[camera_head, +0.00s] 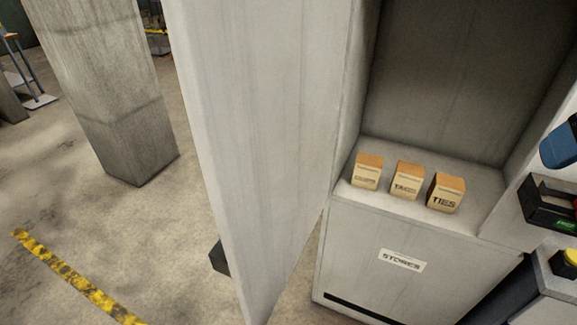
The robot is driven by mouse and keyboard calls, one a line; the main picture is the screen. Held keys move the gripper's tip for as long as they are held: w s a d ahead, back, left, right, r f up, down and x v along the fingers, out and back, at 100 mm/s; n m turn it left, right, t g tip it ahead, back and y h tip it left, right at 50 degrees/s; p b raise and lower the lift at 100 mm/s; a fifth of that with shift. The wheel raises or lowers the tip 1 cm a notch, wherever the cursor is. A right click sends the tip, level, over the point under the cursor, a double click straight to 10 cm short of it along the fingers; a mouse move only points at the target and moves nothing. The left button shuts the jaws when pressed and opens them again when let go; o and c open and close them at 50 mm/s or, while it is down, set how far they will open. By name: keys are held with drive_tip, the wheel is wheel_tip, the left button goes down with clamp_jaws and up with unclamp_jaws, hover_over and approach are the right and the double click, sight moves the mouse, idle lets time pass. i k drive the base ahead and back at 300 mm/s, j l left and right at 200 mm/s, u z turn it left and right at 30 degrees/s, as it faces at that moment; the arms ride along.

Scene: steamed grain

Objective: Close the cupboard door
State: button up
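The cupboard door (255,140) is a tall pale grey panel in the middle of the view. It stands wide open, swung out to the left of the cupboard (350,245). The cupboard's upper compartment is open, and a lower front panel bears a "STORES" label (402,260). A small dark block (219,258) shows at the door's lower left edge; I cannot tell whether it is a handle. My gripper is not in view.
Three small labelled boxes (407,180) stand on the cupboard shelf, behind its front edge. A concrete pillar (105,90) stands at the left. A dark tray and a blue item (561,146) are at the right. The floor between pillar and door is clear.

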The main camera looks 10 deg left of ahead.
sight(261, 81)
drive_tip(key=j, duration=0.8)
drive_tip(key=k+j+z, duration=0.1)
drive_tip(key=j, duration=0.65)
drive_tip(key=k+j+z, duration=0.1)
drive_tip(key=z, duration=0.35)
drive_tip(key=k+j+z, duration=0.15)
drive_tip(key=z, duration=0.3)
drive_tip(key=k+j+z, duration=0.2)
drive_tip(key=k+z, duration=0.15)
drive_tip(key=k+j+u, duration=0.1)
drive_tip(key=u, duration=0.35)
drive_tip(key=k+j+u, duration=0.15)
drive_tip(key=u, duration=0.25)
drive_tip(key=k+j+u, duration=0.1)
drive_tip(key=u, duration=0.35)
drive_tip(key=j, duration=0.1)
